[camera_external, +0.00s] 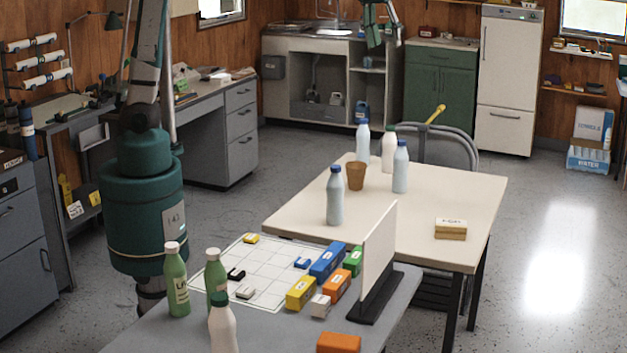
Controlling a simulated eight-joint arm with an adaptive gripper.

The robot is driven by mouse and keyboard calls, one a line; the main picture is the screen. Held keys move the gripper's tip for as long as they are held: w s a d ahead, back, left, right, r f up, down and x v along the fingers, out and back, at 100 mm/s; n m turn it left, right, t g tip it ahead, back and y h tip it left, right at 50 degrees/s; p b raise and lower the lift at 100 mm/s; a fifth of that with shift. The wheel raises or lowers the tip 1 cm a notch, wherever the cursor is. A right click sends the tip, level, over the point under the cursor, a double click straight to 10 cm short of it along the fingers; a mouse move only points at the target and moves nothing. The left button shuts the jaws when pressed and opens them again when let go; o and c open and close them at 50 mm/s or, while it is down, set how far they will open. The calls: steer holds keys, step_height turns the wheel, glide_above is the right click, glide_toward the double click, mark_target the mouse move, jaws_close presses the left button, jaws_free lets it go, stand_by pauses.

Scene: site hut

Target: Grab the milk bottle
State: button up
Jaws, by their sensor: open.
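Several bottles are in view, and I cannot read which is labelled milk. On the cream table (460,190) stands a white bottle with a green cap (388,152). Around it are pale blue bottles with blue caps, one at the front (334,200), one to the right (400,172) and one at the back (362,142). Another white bottle with a green cap (222,328) stands on the grey table in the foreground. My gripper (383,42) is partly cut off at the top edge, open and empty, apart from all the bottles in the picture.
A brown cup (356,176) stands among the bottles. A small box stack (450,229) lies at the right. Two green bottles, one nearer the left (176,285), coloured blocks (300,293) and an upright white panel (379,250) are on the grey table. The cream table's right side is mostly clear.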

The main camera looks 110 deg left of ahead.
steer(key=s+a+f+n+g, duration=0.1)
steer(key=a+f+n, duration=0.25)
steer(key=a, duration=1.25)
steer(key=n+h, duration=0.1)
steer(key=n, duration=0.2)
glide_above(390, 139)
steer(key=a, duration=0.3)
step_height(390, 139, down, 7)
steer(key=shift+g, duration=0.4)
steer(key=f, duration=3.1)
steer(key=shift+s+d+f, duration=0.2)
steer(key=shift+s+d, duration=0.05)
steer(key=shift+d, duration=0.15)
steer(key=shift+f, duration=0.35)
steer(key=shift+f, duration=0.1)
steer(key=shift+f, duration=1.2)
steer(key=shift+f, duration=0.1)
steer(key=shift+s+f+b, duration=0.1)
steer(key=shift+f+b, duration=0.3)
steer(key=shift+f, duration=2.1)
